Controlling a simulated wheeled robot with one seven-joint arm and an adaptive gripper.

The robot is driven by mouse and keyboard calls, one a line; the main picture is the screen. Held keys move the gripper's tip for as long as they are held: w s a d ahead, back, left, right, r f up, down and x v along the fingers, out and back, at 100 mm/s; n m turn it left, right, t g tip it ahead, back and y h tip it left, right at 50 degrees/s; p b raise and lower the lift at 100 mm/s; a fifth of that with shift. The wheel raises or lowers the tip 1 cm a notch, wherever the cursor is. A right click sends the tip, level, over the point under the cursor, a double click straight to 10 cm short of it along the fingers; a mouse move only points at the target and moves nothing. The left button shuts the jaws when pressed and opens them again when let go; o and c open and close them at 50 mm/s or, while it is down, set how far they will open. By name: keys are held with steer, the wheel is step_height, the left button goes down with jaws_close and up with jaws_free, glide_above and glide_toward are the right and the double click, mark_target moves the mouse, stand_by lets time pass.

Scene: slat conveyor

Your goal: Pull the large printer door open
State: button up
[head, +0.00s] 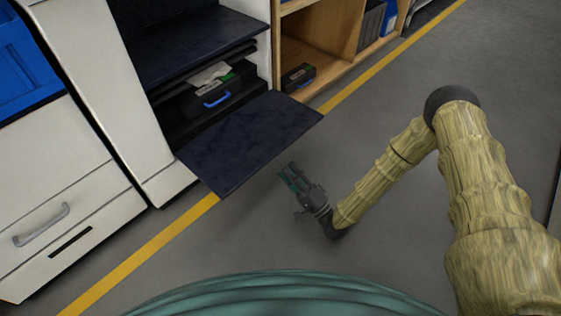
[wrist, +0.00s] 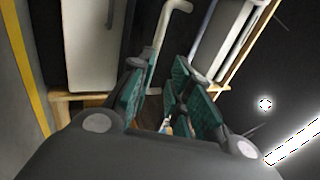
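The printer has a white body (head: 105,90) at the left of the head view. A large dark navy panel (head: 250,140), which looks like its door, lies folded out over the floor. The bay behind it is open and holds a black unit with a blue handle (head: 217,99). My gripper (head: 287,174) is off the panel's right front edge, apart from it in the picture. In the wrist view its green-padded fingers (wrist: 165,95) stand apart with nothing seen held between them. A pale bent handle (wrist: 160,35) shows beyond the fingers; I cannot tell which part it belongs to.
A white drawer unit with a grey handle (head: 42,224) and a blue bin (head: 22,62) stand at the left. A wooden shelf (head: 325,50) stands behind right. A yellow floor line (head: 150,255) runs along the front. Grey floor (head: 380,110) is clear around my arm.

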steer(key=shift+v, duration=2.05)
steer(key=shift+a, duration=0.1)
